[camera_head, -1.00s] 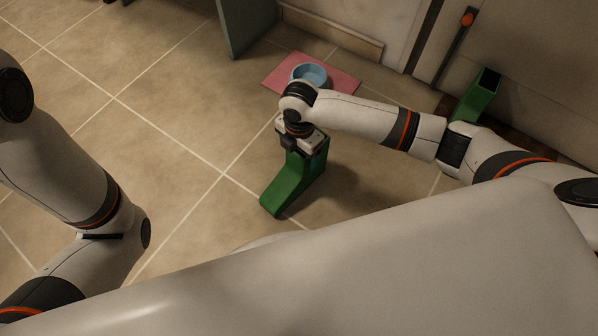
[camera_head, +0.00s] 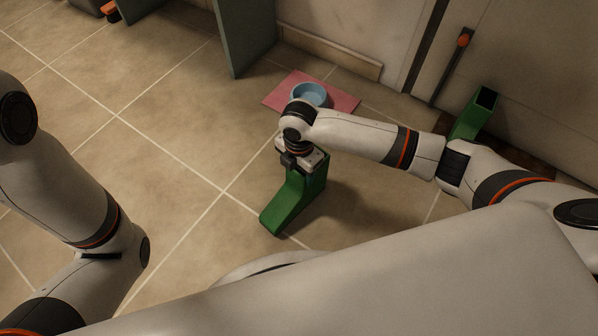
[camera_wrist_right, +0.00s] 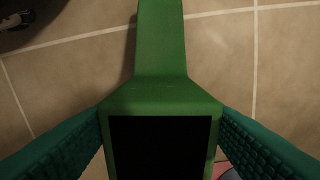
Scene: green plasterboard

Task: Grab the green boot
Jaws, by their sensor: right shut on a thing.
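A green boot (camera_head: 297,197) stands upright on the tiled floor in the middle of the head view, its toe pointing down and left. My right gripper (camera_head: 303,160) is above it, shut on the top of its shaft. In the right wrist view the green boot (camera_wrist_right: 162,50) lies between the two teal ridged fingers of my right gripper (camera_wrist_right: 162,112), with its dark opening facing the camera. A second green boot (camera_head: 474,114) stands by the wall at the right. My left arm shows at the left, but its gripper is out of the picture.
A pink mat (camera_head: 345,103) with a blue bowl (camera_head: 309,94) lies behind the held boot. A dark green panel (camera_head: 243,38) stands at the back. A stick with an orange end (camera_head: 463,41) leans on the wall. The floor to the left is clear.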

